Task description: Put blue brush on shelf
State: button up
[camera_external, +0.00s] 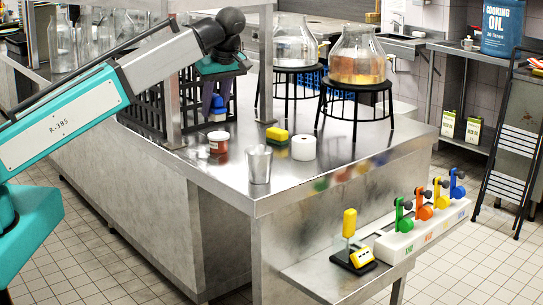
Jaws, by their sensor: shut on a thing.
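My gripper (217,96) is at the left of the steel counter (215,185), in front of a dark rack. It points down and is shut on a small blue object with a paler lower part, which looks like the blue brush (217,108). The fingers hide part of it. I cannot tell whether its lower end touches the counter. Which shelf the task means is unclear; a low steel shelf (318,285) juts from the counter's front, and a wall shelf (462,52) is at the back right.
A red-and-white tub (218,142), metal cup (259,165), yellow sponge (277,135) and white roll (303,148) stand near my gripper. A steel post (172,90) is close on its left. Glass jars (357,55) stand on black stands. Colored levers (425,208) line the low shelf.

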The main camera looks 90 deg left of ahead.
jog(key=w+d+m+t+b, duration=0.2)
jog(key=w+d+m+b, duration=0.35)
jog(key=w, duration=0.55)
jog(key=w+d+m+t+b, duration=0.2)
jog(key=w+d+m+b, duration=0.3)
jog(key=w, duration=0.6)
jog(key=w+d+m+t+b, duration=0.2)
jog(key=w+d+m+b, duration=0.15)
jog(key=w+m, duration=0.55)
notch_tip(320, 180, down, 32)
jog(key=w+n, duration=0.1)
jog(key=n, duration=0.1)
jog(key=shift+w+a+r+h, duration=0.25)
jog(key=shift+w+a+h, duration=0.05)
jog(key=shift+w, duration=0.05)
jog(key=shift+n, duration=0.25)
jog(key=shift+f, duration=3.1)
jog(key=shift+f, duration=1.85)
jog(key=shift+f, duration=0.1)
